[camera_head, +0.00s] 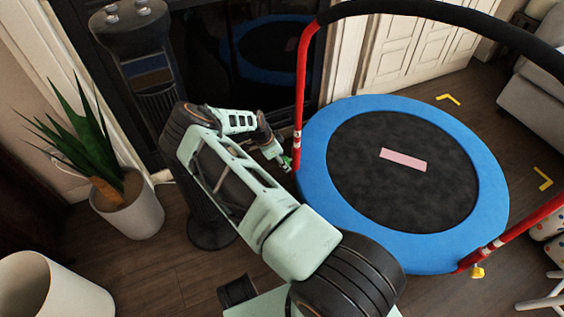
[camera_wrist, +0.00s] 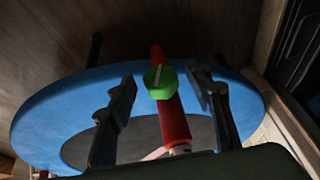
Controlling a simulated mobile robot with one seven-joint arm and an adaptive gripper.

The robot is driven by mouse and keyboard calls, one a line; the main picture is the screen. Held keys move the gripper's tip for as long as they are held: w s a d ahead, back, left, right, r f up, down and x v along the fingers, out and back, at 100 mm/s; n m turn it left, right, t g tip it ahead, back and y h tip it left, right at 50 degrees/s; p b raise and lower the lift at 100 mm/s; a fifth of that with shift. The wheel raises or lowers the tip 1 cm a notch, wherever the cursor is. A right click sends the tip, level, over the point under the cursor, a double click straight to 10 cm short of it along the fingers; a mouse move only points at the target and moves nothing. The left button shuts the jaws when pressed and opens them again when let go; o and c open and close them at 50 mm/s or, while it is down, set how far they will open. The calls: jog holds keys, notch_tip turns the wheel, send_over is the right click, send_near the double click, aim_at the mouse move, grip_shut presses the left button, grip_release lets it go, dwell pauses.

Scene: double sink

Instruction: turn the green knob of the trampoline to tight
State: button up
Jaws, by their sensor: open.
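The trampoline (camera_head: 320,196) has a blue rim, a black mat and red legs that carry a black handlebar. The green knob (camera_wrist: 160,84) is on the red post (camera_wrist: 172,118) and shows a pale mark on its face in the wrist view. My gripper (camera_wrist: 161,76) is open, with one finger on each side of the knob and visible gaps between. In the head view my gripper (camera_head: 282,161) is at the left post, and only a little green of the knob (camera_head: 286,160) shows there. The setting that the mark points to cannot be read.
A yellow knob (camera_head: 478,272) is on the right red post (camera_head: 518,225). A pink strip (camera_head: 403,160) lies on the mat. A potted plant (camera_head: 128,205) and a white bin (camera_head: 50,290) stand at left. White cabinets (camera_head: 420,50) are behind.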

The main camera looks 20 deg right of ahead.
jog(key=shift+c, duration=0.2)
jog(key=c, duration=1.1)
